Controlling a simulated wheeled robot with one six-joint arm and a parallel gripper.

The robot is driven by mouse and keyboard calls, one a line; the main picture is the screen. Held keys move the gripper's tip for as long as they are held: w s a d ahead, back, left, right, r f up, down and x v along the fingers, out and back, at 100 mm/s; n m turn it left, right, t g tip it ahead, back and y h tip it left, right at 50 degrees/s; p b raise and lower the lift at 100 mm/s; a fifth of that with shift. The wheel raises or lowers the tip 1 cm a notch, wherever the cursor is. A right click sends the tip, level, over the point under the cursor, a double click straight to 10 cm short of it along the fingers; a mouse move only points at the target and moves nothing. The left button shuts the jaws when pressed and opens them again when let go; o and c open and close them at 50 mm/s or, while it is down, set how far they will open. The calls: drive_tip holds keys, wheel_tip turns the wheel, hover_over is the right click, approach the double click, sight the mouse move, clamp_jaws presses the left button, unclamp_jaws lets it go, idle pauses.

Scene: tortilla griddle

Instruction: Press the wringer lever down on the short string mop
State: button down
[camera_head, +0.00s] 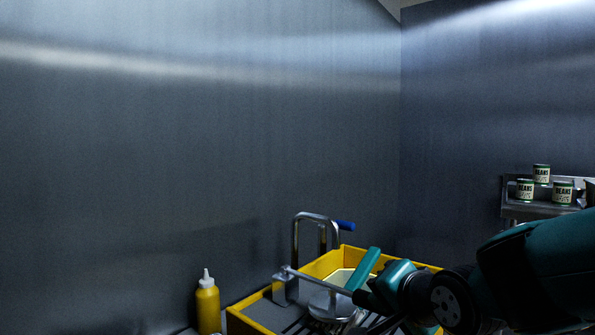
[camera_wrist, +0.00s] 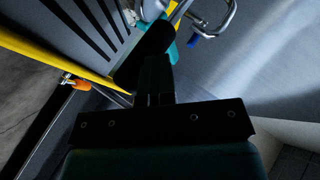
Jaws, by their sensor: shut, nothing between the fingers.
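A yellow mop bucket (camera_head: 262,321) with a wringer stands at the lower middle of the head view. The wringer lever (camera_head: 318,281) is a metal rod running from a bracket at the left towards my gripper, sloping slightly down to the right. Its thick black grip (camera_wrist: 146,55) shows in the wrist view. My gripper (camera_wrist: 156,66) is shut and empty, its tips at or over that grip; I cannot tell whether they touch. A teal bar (camera_head: 364,268) rises from the bucket, perhaps the mop's handle. The mop's strings cannot be made out.
A bent metal handle (camera_head: 297,236) with a blue grip (camera_head: 346,225) stands behind the lever. A yellow squeeze bottle (camera_head: 208,305) stands left of the bucket. Bean cans (camera_head: 525,190) sit on a shelf at the right. A metal wall rises behind. An orange caster (camera_wrist: 81,85) shows below.

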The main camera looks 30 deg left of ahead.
drive_tip(key=shift+s+f, duration=0.25)
drive_tip(key=shift+f, duration=0.35)
drive_tip(key=shift+r+p, duration=0.3)
drive_tip(key=shift+r, duration=0.1)
drive_tip(key=s+d+r+p, duration=0.2)
drive_tip(key=s+d+r, duration=0.4)
drive_tip(key=r, duration=0.3)
drive_tip(key=shift+s, duration=0.5)
drive_tip(key=shift+r, duration=0.15)
